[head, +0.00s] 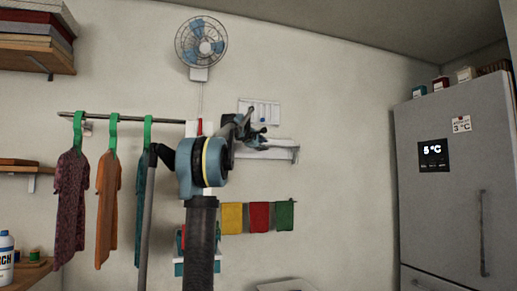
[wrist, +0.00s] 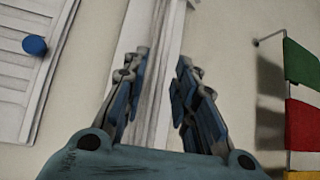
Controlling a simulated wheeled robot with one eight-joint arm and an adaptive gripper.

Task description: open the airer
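A white slatted panel (head: 259,111), which looks like the airer, lies flat against the back wall. In the wrist view the panel (wrist: 35,60) is at the left, with a round blue knob (wrist: 35,45) on it. My gripper (head: 263,137) is in front of the wall at the panel's lower edge and hides part of it. In the wrist view my gripper (wrist: 162,60) is open, with nothing between its fingers. Its fingers point toward a white ledge, to one side of the knob and not touching it.
A white shelf (head: 280,152) is just below the panel. Yellow, red and green cloths (head: 258,217) hang beneath. A rail with clothes (head: 110,119) is at left, a fan (head: 201,45) above, and a fridge (head: 455,170) at right. The wall between shelf and fridge is clear.

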